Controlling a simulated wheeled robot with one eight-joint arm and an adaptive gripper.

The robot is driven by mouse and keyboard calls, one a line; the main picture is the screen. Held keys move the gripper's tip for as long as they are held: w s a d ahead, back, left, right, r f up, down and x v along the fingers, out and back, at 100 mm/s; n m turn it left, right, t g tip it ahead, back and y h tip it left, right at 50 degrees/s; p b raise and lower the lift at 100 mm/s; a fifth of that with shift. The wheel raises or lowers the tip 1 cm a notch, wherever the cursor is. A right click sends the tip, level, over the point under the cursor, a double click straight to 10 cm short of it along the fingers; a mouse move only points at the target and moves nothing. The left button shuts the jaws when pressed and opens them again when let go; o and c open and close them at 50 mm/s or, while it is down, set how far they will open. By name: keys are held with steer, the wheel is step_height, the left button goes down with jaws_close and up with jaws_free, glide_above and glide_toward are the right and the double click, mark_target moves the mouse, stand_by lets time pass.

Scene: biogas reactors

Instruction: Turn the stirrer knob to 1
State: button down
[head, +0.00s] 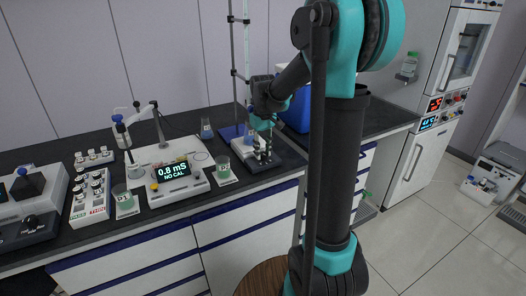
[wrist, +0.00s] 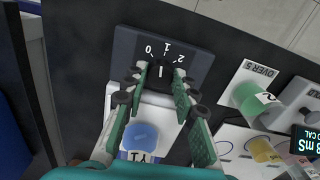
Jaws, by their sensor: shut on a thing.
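The stirrer (wrist: 205,62) is a dark unit with a white plate (wrist: 168,112). Its black knob (wrist: 160,74) sits near a printed scale of 0, 1 and 2. My gripper (wrist: 160,80) is shut on the knob, one green-padded finger on each side, seen from above in the wrist view. The white mark on the knob points roughly up the picture, near the 1; the exact alignment is hard to tell. In the head view my gripper (head: 262,151) is over the stirrer's front (head: 283,160), and hides the knob.
A beaker of green liquid (wrist: 249,97) on a card stands to the right. A meter (head: 173,172) reading 0.8 mS, vial racks and a stand rod (head: 247,60) are nearby.

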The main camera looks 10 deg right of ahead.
mark_target(263, 153)
steer(key=shift+m, duration=0.9)
steer(key=c, duration=1.2)
jaws_free()
steer(key=shift+r, duration=3.75)
steer(key=s+d+f+m+t, duration=0.1)
steer(key=s+d+f+t, duration=0.1)
steer(key=s+f, duration=0.6)
steer(key=s+d+f+m+t, duration=0.1)
steer(key=s+d+f+t, duration=0.1)
steer(key=s+f, duration=0.6)
steer(key=s, duration=0.6)
steer(key=shift+s+d+f+m, duration=0.15)
steer(key=shift+f+m, duration=0.15)
